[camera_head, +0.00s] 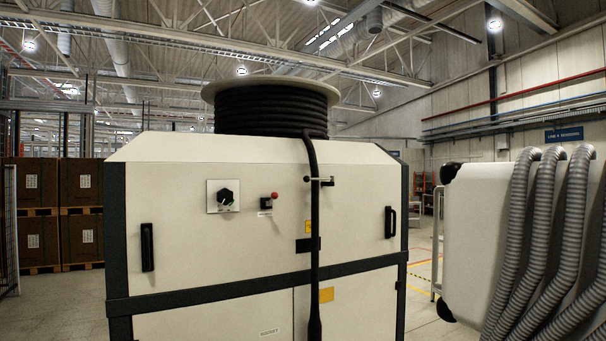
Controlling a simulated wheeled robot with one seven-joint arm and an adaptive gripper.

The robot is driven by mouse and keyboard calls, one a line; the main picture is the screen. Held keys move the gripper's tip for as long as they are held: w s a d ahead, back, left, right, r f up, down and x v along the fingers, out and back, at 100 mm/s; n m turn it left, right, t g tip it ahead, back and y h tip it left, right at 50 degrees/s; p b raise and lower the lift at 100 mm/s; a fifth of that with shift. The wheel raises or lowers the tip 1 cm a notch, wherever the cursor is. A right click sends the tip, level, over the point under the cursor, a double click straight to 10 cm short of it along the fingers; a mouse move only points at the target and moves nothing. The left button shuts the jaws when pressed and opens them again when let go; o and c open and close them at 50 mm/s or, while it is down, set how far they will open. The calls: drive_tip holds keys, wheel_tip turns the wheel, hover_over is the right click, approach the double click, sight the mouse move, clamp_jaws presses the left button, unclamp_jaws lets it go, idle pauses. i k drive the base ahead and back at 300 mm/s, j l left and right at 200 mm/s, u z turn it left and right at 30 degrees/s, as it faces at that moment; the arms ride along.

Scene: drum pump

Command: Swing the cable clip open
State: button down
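The cable clip (326,180) is a small metal piece on the upper front of a cream cabinet (180,180). It looks like a short bar lying level across a thick black cable (314,215). It appears closed over the cable, but it is too small to see its hinge or latch. The cable comes off a reel (270,108) on the cabinet top and hangs down the front. My gripper is not in view.
The cabinet front has a rotary switch (225,196), a red-knobbed lever (274,197) and black handles (147,247) (390,222). A pale unit with grey corrugated hoses (522,235) stands at right. Boxes on pallets (82,182) are at left. Some floor shows between cabinet and hose unit.

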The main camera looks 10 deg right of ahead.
sight(306, 179)
drive_tip(key=i+j, duration=0.15)
drive_tip(key=i, duration=0.35)
drive_tip(key=i+j+z, duration=0.15)
drive_tip(key=i, duration=0.35)
drive_tip(key=i+j, duration=0.2)
drive_tip(key=i, duration=0.3)
drive_tip(key=i+j+z, duration=0.1)
drive_tip(key=i, duration=0.35)
drive_tip(key=j, duration=0.1)
